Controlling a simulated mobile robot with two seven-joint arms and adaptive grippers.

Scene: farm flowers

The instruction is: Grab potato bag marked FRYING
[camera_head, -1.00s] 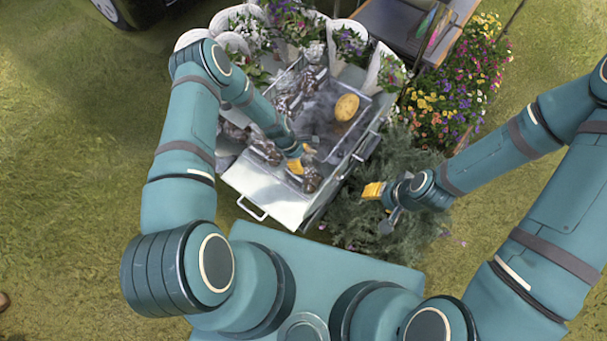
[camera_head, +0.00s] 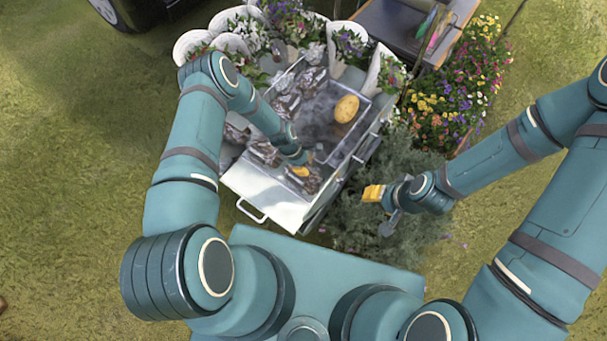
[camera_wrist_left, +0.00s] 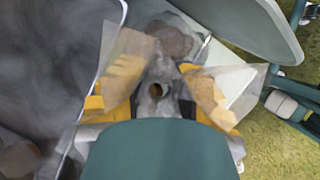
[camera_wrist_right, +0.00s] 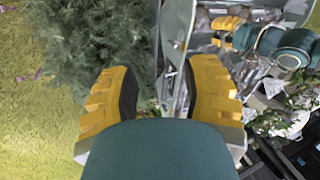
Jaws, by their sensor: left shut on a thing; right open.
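Several clear bags with brown contents lie on the metal cart (camera_head: 262,193). One bag (camera_head: 316,184) is at its near right corner, another bag (camera_head: 264,152) is to its left. No FRYING mark is legible. My left gripper (camera_head: 300,171) is down at the near right bag and shut on it. In the left wrist view, clear plastic and brown contents (camera_wrist_left: 165,38) show around its yellow fingers, blurred. My right gripper (camera_head: 373,192) is open and empty, right of the cart beside green foliage. Its spread fingers show in the right wrist view (camera_wrist_right: 163,100).
A grey tray (camera_head: 362,122) on the cart holds a large yellow potato-like object (camera_head: 346,108) and more bags (camera_head: 287,103). White flower pots (camera_head: 371,70) line the back. A leafy bush (camera_head: 385,235) stands right of the cart. Grass lies open at left.

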